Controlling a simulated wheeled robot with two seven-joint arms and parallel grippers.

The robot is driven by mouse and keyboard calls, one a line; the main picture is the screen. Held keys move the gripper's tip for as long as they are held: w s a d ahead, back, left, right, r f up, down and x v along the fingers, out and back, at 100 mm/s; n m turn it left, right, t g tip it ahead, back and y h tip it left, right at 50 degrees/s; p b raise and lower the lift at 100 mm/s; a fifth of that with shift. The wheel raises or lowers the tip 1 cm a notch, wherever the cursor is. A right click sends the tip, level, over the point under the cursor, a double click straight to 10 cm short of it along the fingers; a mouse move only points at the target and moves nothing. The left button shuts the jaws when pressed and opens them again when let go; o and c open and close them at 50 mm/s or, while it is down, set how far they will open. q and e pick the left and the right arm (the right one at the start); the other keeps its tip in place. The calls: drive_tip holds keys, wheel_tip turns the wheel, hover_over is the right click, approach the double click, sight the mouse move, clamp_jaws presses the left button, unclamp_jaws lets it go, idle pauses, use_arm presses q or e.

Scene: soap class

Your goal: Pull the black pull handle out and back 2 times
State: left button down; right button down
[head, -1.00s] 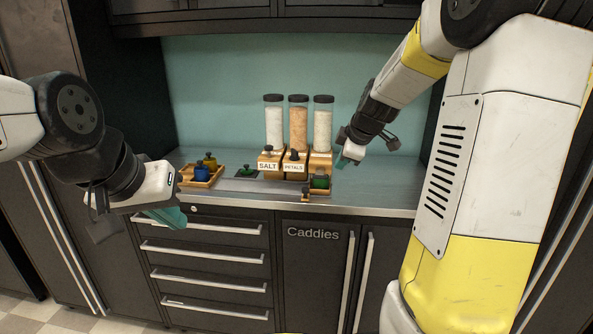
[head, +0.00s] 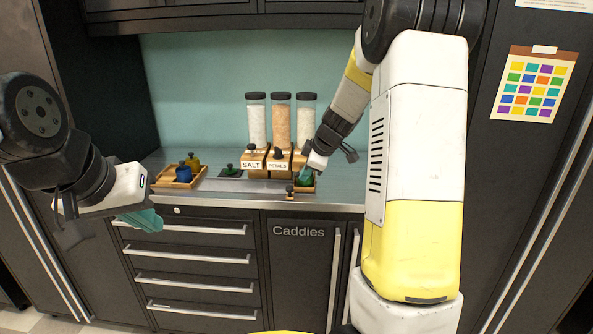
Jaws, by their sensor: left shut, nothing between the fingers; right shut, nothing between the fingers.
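Three clear dispensers with black lids stand on wooden bases at the back of the counter. The left base, labelled SALT (head: 251,164), has a black knob (head: 251,148) on it. The middle base, labelled PETALS (head: 278,166), has a black knob (head: 279,152) too. I cannot tell which black knob is the pull handle.
A wooden tray (head: 180,185) with a blue and a yellow jar stands on the counter's left. A dark green lidded item (head: 230,170) sits beside it. Drawers (head: 190,255) and a Caddies cabinet (head: 299,260) lie below. A colored chart (head: 534,84) hangs at right.

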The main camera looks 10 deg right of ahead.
drive_tip(key=shift+w+d+f, duration=0.1)
drive_tip(key=shift+w+d, duration=0.1)
drive_tip(key=shift+w, duration=0.4)
drive_tip(key=w, duration=0.3)
drive_tip(key=shift+d, duration=0.4)
drive_tip(key=shift+w+d, duration=0.15)
drive_tip(key=shift+w, duration=0.1)
